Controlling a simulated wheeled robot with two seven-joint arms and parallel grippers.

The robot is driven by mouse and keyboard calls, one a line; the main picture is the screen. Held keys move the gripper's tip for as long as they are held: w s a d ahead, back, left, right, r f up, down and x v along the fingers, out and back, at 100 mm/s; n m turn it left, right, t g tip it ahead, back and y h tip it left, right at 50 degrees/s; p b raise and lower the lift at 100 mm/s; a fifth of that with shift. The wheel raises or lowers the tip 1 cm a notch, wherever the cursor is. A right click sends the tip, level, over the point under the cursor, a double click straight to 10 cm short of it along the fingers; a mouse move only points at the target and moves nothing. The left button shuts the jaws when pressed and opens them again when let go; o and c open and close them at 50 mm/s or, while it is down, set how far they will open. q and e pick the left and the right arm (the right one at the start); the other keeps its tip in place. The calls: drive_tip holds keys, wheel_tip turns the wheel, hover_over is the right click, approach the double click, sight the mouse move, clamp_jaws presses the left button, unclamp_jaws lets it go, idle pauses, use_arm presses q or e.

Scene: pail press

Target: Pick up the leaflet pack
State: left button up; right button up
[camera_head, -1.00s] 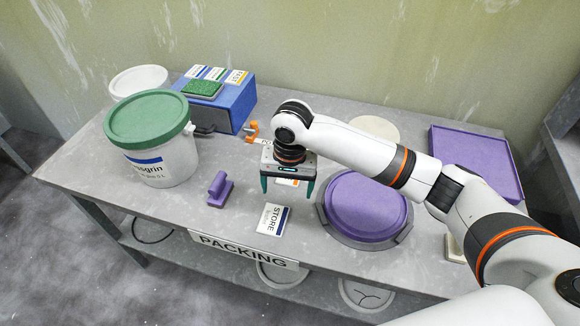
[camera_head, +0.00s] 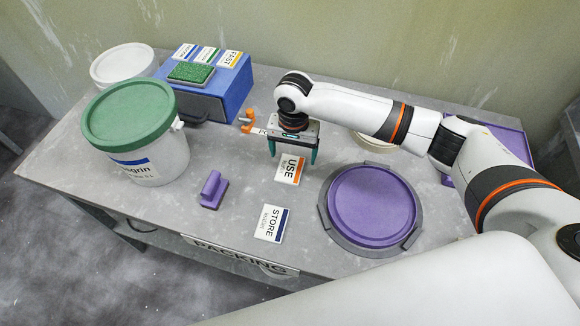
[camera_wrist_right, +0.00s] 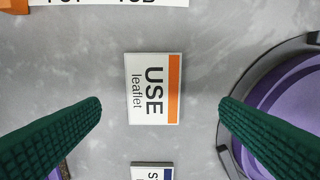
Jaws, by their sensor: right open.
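A flat white pack with an orange edge, printed "USE leaflet" (camera_head: 290,169), lies on the grey table in the head view. In the right wrist view this USE leaflet pack (camera_wrist_right: 154,89) lies between the two fingers, below them. A second flat white pack with a blue edge, printed "STORE" (camera_head: 271,223), lies nearer the front edge. Its top end also shows in the wrist view (camera_wrist_right: 151,172). My right gripper (camera_head: 293,153), with green ribbed fingers (camera_wrist_right: 160,107), is open and empty above and just behind the USE pack. My left gripper is not in view.
A purple round lid (camera_head: 372,210) in a grey ring stands right of the packs. A purple handled block (camera_head: 213,189) and a green-lidded pail (camera_head: 155,160) stand left. A blue box (camera_head: 215,95) and an orange-handled item (camera_head: 248,117) are behind. Bare table surrounds the packs.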

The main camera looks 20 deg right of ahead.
sight(290, 169)
drive_tip(key=f, duration=0.5)
drive_tip(key=shift+w+a+p, duration=0.25)
drive_tip(key=shift+a+p, duration=0.1)
drive_tip(key=shift+f, duration=0.3)
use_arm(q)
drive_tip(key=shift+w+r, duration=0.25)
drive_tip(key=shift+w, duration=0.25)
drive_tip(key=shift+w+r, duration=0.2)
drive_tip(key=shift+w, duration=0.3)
use_arm(e)
drive_tip(key=shift+c, duration=0.5)
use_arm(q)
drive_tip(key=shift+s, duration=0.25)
use_arm(e)
drive_tip(key=c, duration=1)
drive_tip(key=shift+o, duration=0.2)
drive_tip(key=shift+r, duration=0.1)
